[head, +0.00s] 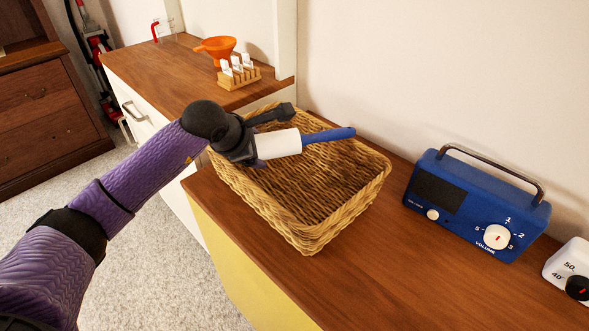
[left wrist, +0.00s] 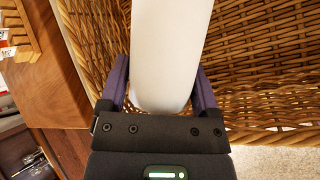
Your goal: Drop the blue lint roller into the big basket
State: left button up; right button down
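The blue lint roller (head: 281,144) has a white cylinder and a blue handle that points right in the head view. My left gripper (head: 262,150) is shut on the white cylinder, which also shows between its two fingers in the left wrist view (left wrist: 168,45). The roller is over the left part of the big wicker basket (head: 345,213), with the handle reaching across the opening. The basket floor that shows looks empty; my gripper hides part of it. My right gripper is out of view.
A blue radio (head: 470,205) stands right of the basket, with a white dial device (head: 570,270) at the right edge. The front right counter is clear.

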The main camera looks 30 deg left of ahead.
pick_arm(q)
jog(key=shift+o, duration=1)
jog(key=shift+s+r, duration=0.1)
jog(key=p+v, duration=0.2)
jog(key=v, duration=0.7)
jog(key=shift+r+p, duration=0.1)
jog(key=shift+p, duration=0.25)
jog(key=shift+s+r, duration=0.15)
jog(key=shift+s, duration=0.05)
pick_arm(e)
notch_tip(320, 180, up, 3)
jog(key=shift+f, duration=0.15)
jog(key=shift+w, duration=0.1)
